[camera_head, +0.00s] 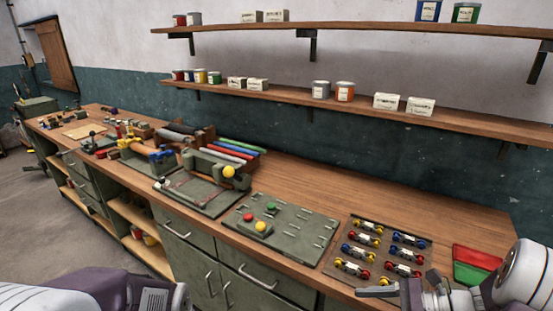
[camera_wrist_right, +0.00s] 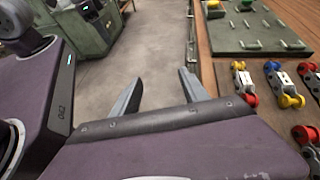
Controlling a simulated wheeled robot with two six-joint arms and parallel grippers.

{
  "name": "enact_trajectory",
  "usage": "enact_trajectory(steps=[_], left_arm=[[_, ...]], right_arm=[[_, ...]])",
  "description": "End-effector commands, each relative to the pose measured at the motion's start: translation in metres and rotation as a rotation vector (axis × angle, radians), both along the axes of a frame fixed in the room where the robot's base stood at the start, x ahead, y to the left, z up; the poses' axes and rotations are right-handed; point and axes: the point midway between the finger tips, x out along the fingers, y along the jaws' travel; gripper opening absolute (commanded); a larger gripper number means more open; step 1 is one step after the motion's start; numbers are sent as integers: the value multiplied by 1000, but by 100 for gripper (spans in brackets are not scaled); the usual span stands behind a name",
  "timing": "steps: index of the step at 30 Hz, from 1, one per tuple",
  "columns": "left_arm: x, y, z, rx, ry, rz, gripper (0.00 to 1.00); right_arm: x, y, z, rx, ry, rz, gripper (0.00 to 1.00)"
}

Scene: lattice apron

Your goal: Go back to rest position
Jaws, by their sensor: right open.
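My right gripper (camera_head: 384,291) is low at the front edge of the workbench, by the near side of the dark board (camera_head: 382,262) of link parts. In the right wrist view my right gripper (camera_wrist_right: 158,92) has its two grey fingers spread wide, with only bare floor between them. It holds nothing. At the lower left of the head view a purple and white part of my left arm shows, but the left gripper is out of frame.
The wooden bench (camera_head: 445,195) runs along the wall. A green plate (camera_head: 300,240) with coloured knobs lies left of the link board. A red and green tray (camera_head: 476,256) lies beside my right arm. Drawer handles (camera_head: 258,277) stick out below. The floor (camera_head: 60,225) in front is clear.

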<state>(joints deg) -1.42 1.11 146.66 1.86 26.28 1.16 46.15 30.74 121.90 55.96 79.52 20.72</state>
Motion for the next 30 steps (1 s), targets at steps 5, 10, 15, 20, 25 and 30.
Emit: enact_trajectory(steps=[5, 10, 15, 20, 25, 30], left_arm=[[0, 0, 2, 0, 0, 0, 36], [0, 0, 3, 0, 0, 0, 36], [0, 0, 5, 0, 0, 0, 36], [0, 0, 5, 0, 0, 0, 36], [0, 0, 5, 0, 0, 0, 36], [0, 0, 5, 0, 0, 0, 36]], right_arm=[[-19, 59, 11, -76, -21, 240, 52], [-62, 102, 1, -254, -65, 548, 52], [-112, 107, -27, -563, -226, 962, 52], [-114, 67, -54, -920, -519, 1347, 52], [-87, 35, -67, -1115, -704, 1516, 52], [-70, 31, -66, -1172, -785, 1548, 52]])
